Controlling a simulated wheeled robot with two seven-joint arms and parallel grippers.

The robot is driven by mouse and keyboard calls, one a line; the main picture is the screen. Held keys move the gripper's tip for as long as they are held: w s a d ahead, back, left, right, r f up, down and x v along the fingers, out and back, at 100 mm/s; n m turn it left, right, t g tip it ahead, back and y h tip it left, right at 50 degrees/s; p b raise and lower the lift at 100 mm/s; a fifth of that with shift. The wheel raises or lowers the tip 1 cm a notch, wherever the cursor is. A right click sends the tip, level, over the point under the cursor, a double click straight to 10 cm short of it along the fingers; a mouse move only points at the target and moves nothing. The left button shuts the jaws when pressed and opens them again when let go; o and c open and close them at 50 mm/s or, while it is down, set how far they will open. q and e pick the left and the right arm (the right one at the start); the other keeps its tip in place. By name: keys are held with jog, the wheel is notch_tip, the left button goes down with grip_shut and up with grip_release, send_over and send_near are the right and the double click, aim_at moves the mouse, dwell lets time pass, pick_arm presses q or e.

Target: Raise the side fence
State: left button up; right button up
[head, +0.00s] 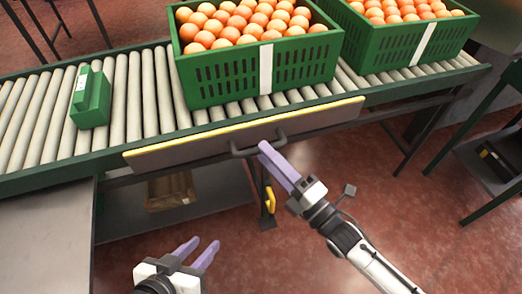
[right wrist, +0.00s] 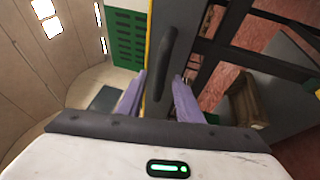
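The side fence (head: 190,155) is a long grey panel with a yellow top edge, along the near side of the roller conveyor. Its top edge sits low, around the height of the conveyor rail. A black bar handle (head: 243,153) is on its front face. My right gripper (head: 265,147) is at the handle. In the right wrist view, its purple fingers (right wrist: 158,85) are apart, with the handle (right wrist: 167,60) ahead between them; I cannot tell whether they touch it. My left gripper (head: 206,244) is open and empty, low in front of the conveyor.
Two green crates of oranges (head: 215,93) (head: 385,57) stand on the conveyor rollers (head: 140,85). A small green box (head: 91,98) sits on the rollers at the left. A cardboard box (head: 170,190) is on the shelf below. A yellow-handled item (head: 270,200) hangs beneath the fence.

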aim_at(261, 127)
pick_arm(q)
jog(key=shift+w+d, duration=0.25)
jog(key=shift+d, duration=0.1)
pick_arm(e)
jog(key=shift+x, duration=1.45)
